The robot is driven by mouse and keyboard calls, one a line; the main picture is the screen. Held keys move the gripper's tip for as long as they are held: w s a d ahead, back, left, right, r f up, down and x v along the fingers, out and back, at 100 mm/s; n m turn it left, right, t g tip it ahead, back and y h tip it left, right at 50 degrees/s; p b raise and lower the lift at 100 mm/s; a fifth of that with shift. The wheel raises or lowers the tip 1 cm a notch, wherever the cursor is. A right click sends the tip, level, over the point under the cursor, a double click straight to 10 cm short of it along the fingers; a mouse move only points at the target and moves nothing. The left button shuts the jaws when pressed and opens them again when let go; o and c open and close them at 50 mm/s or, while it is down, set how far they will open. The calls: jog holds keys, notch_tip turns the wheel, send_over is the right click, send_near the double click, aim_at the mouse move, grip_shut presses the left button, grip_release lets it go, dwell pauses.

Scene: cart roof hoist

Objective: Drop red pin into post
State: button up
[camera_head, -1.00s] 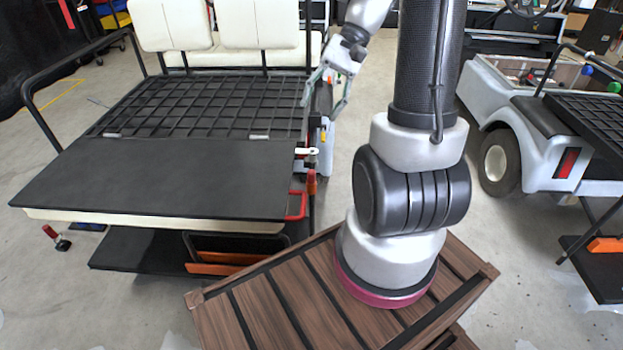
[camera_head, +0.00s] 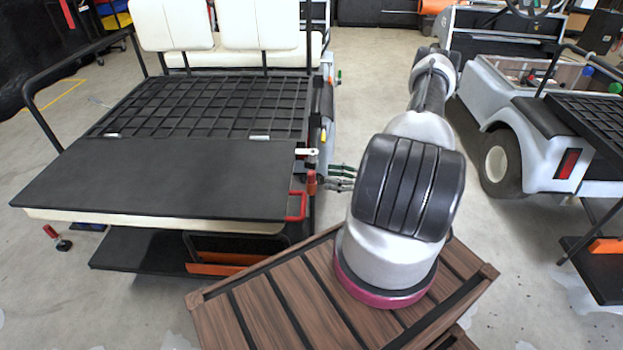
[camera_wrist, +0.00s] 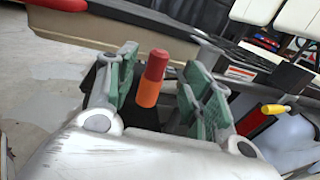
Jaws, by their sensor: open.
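The red pin (camera_wrist: 154,66) stands between the green fingers of my gripper (camera_wrist: 163,72) in the wrist view. Its top is red and its lower part orange; its bottom end is hidden. The fingers are apart, with gaps visible on both sides of the pin. In the head view the pin (camera_head: 312,184) is small, at the cart's right rear edge. My gripper (camera_head: 340,178) is just right of it, pointing left toward it. I cannot clearly pick out the post.
The cart's black flat deck (camera_head: 160,180) lies left of my gripper, with a red handle (camera_head: 297,207) at its corner. A white lever (camera_head: 306,151) sits just above the pin. A red-and-yellow handle (camera_wrist: 262,118) is at right in the wrist view. A second cart (camera_head: 540,150) stands at right.

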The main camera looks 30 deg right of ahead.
aim_at(312, 175)
jog(key=x, duration=0.7)
jog(key=shift+w+a+f, duration=0.1)
jog(key=shift+a+f, duration=0.05)
jog(key=shift+a, duration=0.1)
jog(key=c, duration=1.1)
